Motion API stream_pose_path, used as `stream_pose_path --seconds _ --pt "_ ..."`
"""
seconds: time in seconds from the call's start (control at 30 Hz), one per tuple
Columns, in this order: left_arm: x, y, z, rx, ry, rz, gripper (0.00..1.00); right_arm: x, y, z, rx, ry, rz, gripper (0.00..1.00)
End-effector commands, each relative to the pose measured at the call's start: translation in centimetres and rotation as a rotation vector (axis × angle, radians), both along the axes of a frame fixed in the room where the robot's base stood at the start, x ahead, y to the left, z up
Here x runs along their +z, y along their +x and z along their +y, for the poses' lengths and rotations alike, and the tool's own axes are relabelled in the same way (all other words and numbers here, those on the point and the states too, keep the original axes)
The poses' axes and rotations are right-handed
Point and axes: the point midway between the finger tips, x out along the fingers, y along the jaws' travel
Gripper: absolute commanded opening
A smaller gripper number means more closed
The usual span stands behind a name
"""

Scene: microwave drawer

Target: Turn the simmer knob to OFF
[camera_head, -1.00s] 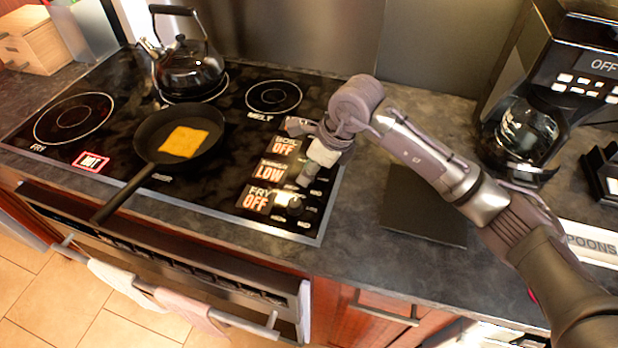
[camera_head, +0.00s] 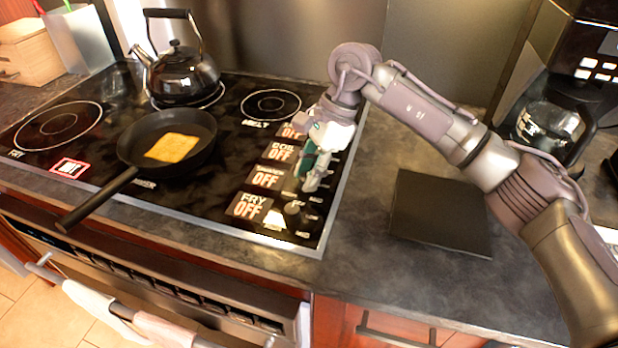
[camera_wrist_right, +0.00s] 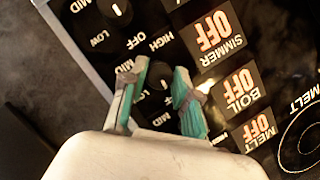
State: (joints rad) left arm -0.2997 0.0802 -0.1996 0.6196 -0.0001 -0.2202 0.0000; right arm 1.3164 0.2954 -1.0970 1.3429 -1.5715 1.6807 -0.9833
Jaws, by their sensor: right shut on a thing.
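The simmer display (camera_head: 267,178) on the black stove reads OFF; it also shows upside down in the wrist view (camera_wrist_right: 215,40). My right gripper (camera_head: 310,176) reaches down onto the knob column beside that display. In the wrist view, its teal-lined fingers (camera_wrist_right: 160,84) are shut around the dark simmer knob (camera_wrist_right: 158,77), one on each side. The fingers and white gripper body hide part of the knob and its printed marks. My left gripper is out of view.
The fry knob (camera_head: 292,211) stands close in front of the gripper. The boil display (camera_head: 281,152) and fry display (camera_head: 249,207) read OFF. A pan (camera_head: 128,150) with yellow food and a kettle (camera_head: 182,72) stand left. A black mat (camera_head: 440,213) lies right.

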Motion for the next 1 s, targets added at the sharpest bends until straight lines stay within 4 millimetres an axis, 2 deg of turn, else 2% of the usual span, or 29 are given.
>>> stream_pose_path --seconds 0.67,0.7,0.8,0.87,1.0 --pt "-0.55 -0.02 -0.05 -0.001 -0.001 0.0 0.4 0.16 0.08 0.03 0.068 0.002 -0.004 0.0" --pt "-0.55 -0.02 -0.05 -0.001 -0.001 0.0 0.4 0.16 0.09 0.04 0.068 0.002 -0.004 0.32" --pt "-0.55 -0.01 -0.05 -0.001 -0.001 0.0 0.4 0.15 0.09 0.03 0.067 0.001 -0.003 0.48" --pt "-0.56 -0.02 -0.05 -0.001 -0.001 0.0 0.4 0.12 0.08 0.03 0.067 0.001 -0.003 0.55" --pt "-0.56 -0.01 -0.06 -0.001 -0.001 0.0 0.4 0.06 0.06 0.02 0.066 0.001 -0.001 0.55"
